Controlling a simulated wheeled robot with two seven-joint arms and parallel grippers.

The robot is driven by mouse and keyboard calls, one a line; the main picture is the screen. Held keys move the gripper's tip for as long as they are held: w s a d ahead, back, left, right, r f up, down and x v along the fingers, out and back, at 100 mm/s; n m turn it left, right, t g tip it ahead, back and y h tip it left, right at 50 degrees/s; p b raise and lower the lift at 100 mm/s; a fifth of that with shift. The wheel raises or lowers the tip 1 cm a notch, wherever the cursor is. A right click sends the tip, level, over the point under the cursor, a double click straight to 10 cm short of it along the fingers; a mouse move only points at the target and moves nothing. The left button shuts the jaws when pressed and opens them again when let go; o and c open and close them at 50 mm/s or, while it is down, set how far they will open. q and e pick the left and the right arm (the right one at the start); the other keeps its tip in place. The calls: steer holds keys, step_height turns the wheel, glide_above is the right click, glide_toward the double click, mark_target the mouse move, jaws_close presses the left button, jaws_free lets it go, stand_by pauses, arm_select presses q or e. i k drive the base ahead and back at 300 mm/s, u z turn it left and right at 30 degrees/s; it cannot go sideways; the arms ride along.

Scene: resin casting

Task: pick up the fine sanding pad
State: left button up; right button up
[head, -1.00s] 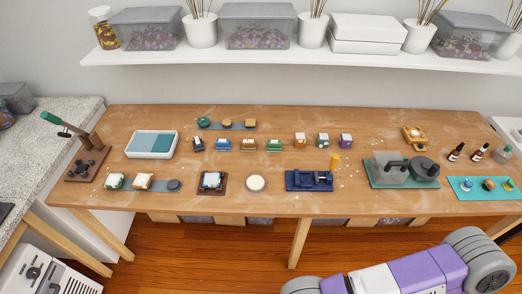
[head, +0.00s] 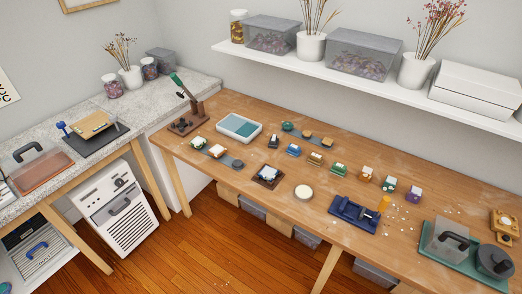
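I cannot tell for certain which piece is the fine sanding pad; no label is readable. On the wooden table (head: 240,200) in the head view, a grey-blue strip at the front left carries a green-and-white block (head: 199,143), an orange-and-white block (head: 216,151) and a dark grey disc (head: 237,164). Behind, a row of small blocks includes a dark one (head: 273,141), a blue one (head: 293,150), a brown one (head: 315,158) and a green one (head: 338,169). Another strip at the back holds a teal round piece (head: 288,126) and two wooden-topped pieces. Neither gripper is in view.
A stone counter (head: 163,95) adjoins left.

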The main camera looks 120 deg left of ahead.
mark_target(293, 149)
steer(key=u, duration=4.1)
